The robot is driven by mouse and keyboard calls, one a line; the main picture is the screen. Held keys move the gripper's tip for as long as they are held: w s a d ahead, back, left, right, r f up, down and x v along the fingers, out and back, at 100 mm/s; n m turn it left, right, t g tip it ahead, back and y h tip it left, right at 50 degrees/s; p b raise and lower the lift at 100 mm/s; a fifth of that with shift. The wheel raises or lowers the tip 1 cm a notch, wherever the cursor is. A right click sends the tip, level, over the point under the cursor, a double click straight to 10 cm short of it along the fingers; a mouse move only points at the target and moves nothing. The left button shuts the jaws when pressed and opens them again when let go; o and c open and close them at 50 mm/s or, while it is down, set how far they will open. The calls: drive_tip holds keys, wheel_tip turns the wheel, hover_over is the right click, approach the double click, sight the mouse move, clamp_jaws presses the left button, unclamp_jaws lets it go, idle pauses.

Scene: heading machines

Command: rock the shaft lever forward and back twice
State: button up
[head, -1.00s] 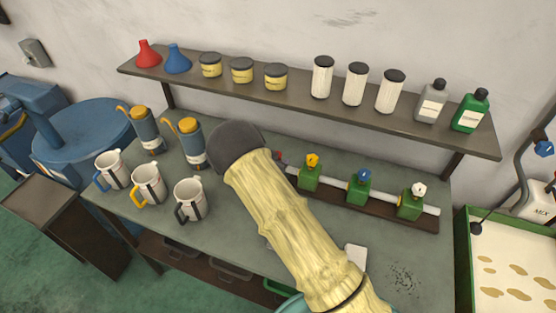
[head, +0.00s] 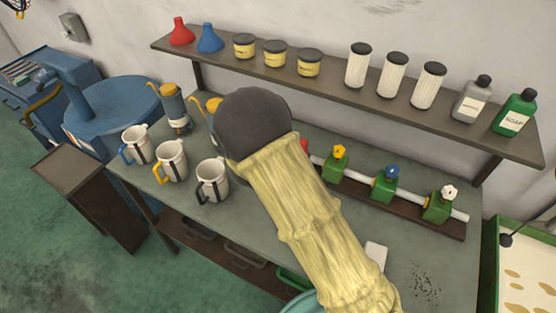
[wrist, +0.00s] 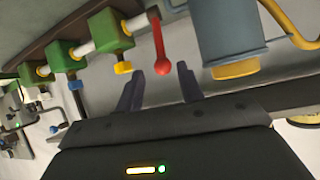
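My gripper (wrist: 160,70) is open there, with one dark finger on each side of the knob. I cannot tell whether a finger touches it. In the head view only a small red part of the lever (head: 304,146) shows beside my arm. My dark wrist end and yellow-sleeved arm hide the fingers and much of the lever.
Green blocks with a yellow valve (head: 340,152), a blue valve (head: 391,171) and a white valve (head: 449,191) sit along the shaft. Blue-grey dispensers (head: 174,107) and mugs (head: 212,181) stand left of my arm. A shelf (head: 330,82) with bottles and jars runs above.

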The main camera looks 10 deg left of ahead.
drive_tip(key=v, duration=0.5)
drive_tip(key=shift+s+b, duration=0.15)
drive_tip(key=shift+b, duration=0.15)
drive_tip(key=c, duration=0.5)
drive_tip(key=shift+f+n, duration=0.3)
drive_tip(key=shift+n, duration=0.4)
clamp_jaws()
drive_tip(key=s+d+f+m+t+y, duration=0.1)
drive_tip(key=d+f+m, duration=0.1)
drive_tip(key=m, duration=1.4)
drive_tip(key=s+d+f+m+t+y, duration=0.1)
drive_tip(key=s+d+f+m+y, duration=0.1)
drive_tip(key=m, duration=1.4)
drive_tip(key=shift+s+f+t, duration=0.3)
drive_tip(key=shift+f+t, duration=0.1)
drive_tip(key=shift+f, duration=0.3)
